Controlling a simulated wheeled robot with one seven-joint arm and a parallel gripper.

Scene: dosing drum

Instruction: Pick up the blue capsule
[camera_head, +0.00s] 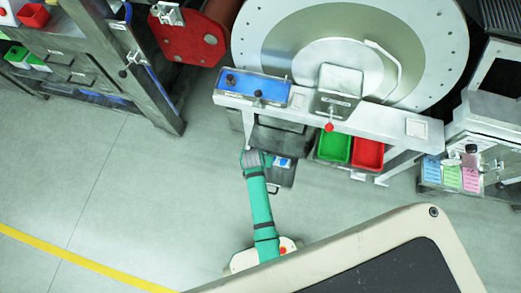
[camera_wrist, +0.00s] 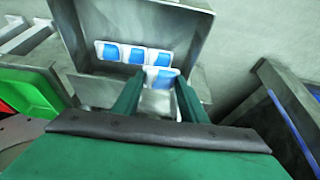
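A white capsule with a blue face (camera_wrist: 162,77) lies between the two fingers of my gripper (camera_wrist: 160,84) in the wrist view. It fills the gap between the fingertips, and the fingers look closed on its sides. It looks larger than the other capsules, so nearer the camera. Three similar blue-and-white capsules (camera_wrist: 133,53) stand in a row just behind it in a grey metal tray (camera_wrist: 85,30). In the head view my gripper (camera_head: 252,158) is at the left of the tray, where blue-and-white capsules (camera_head: 283,162) show. The held capsule cannot be made out there.
A green bin (camera_head: 334,147) and a red bin (camera_head: 368,153) sit right of the tray, under the big drum's frame (camera_head: 380,119). A blue-topped panel (camera_head: 255,86) is above the tray. In the wrist view a dark-walled box (camera_wrist: 285,105) stands on the right. Open floor lies to the left.

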